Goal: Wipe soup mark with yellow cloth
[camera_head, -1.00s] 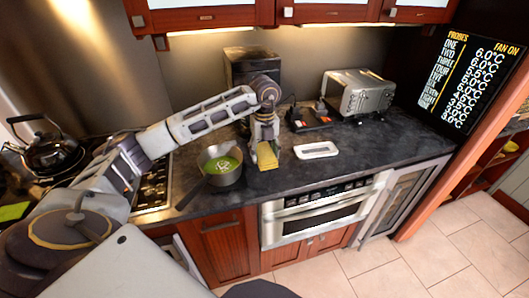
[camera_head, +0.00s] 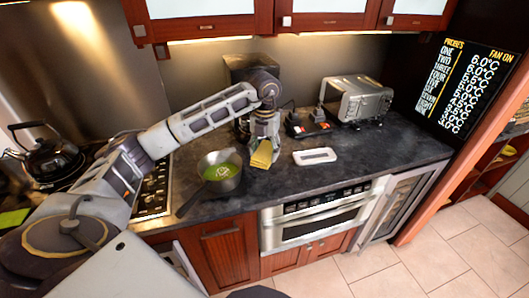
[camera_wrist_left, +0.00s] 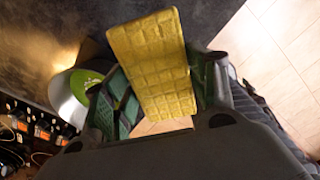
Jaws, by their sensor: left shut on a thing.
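The yellow cloth (camera_head: 262,154) is a flat quilted rectangle at the tip of my left gripper (camera_head: 264,146), just right of the soup pot. In the left wrist view the cloth (camera_wrist_left: 158,65) lies between the two green-padded fingers of my left gripper (camera_wrist_left: 160,100), which is shut on it. Whether the cloth touches the counter is unclear. A pot of green soup (camera_head: 220,172) stands on the counter's left part; its soup also shows in the left wrist view (camera_wrist_left: 85,86). I cannot make out a soup mark. My right gripper is not in view.
A white tray-like item (camera_head: 314,156) lies on the dark counter (camera_head: 375,150) right of the cloth. A toaster oven (camera_head: 357,98) and a dark device with red parts (camera_head: 308,123) stand behind. A kettle (camera_head: 47,150) sits at left. The counter's right part is clear.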

